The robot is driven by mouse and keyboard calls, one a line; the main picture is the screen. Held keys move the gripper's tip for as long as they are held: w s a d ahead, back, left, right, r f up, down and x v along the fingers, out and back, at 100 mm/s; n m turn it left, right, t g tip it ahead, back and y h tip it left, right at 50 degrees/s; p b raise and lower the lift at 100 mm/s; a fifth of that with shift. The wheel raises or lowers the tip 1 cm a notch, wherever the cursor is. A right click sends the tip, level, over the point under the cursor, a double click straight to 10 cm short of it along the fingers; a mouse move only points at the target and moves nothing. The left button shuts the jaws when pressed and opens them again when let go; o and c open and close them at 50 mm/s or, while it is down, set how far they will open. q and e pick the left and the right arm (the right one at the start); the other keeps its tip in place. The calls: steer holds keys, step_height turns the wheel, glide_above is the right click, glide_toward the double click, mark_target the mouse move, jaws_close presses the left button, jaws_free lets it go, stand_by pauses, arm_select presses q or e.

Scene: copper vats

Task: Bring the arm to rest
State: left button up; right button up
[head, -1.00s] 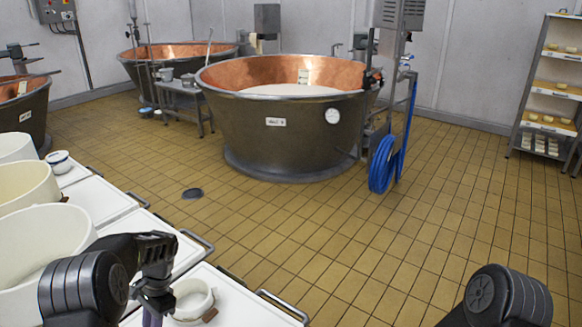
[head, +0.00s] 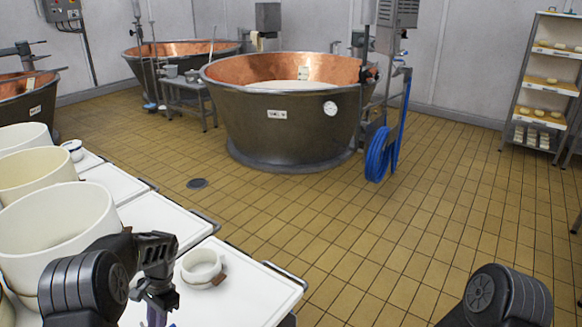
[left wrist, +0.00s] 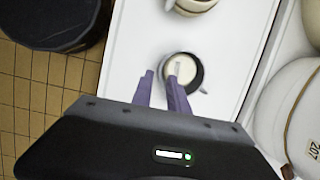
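My left arm (head: 95,280) is bent at the lower left of the head view, over the near end of a white table. Its gripper (left wrist: 160,78) shows in the left wrist view with two purple fingers apart and nothing clearly between them. A small cup with white contents (left wrist: 180,69) stands on the white table just beyond the right finger; whether they touch I cannot tell. My right arm (head: 500,298) shows only as a dark joint at the lower right of the head view. Its gripper is out of view.
White tables (head: 250,288) with large white tubs (head: 55,228) line the left side. A small white ring-shaped mould (head: 201,266) sits near my left arm. A large copper vat (head: 290,120) stands ahead. Tiled floor (head: 400,225) is clear at the middle and right.

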arm_select(q)
steer(key=s+d+f+n+t+h, duration=0.1)
steer(key=d+f, duration=0.3)
steer(key=d, duration=0.1)
steer(key=d+f+n+t+h, duration=0.1)
steer(key=d+f, duration=0.3)
steer(key=s+d+f+n+t+h+b, duration=0.1)
steer(key=d+f, duration=0.4)
steer(key=shift+s+d+n+t, duration=0.3)
steer(key=shift+s+t, duration=0.05)
steer(key=shift+t, duration=0.05)
steer(key=s+d+f+n+h+b, duration=0.1)
steer(key=s+d+f+n, duration=0.1)
steer(key=s+d, duration=0.5)
steer(key=s+d+f+n+h+b, duration=0.1)
steer(key=s+d, duration=0.6)
steer(key=s, duration=0.9)
step_height(320, 180, down, 3)
steer(key=shift+s+d+r+n+h+b, duration=0.15)
steer(key=shift+s+r+n+h+b, duration=0.2)
steer(key=shift+n+h, duration=0.35)
steer(key=shift+w+f, duration=0.15)
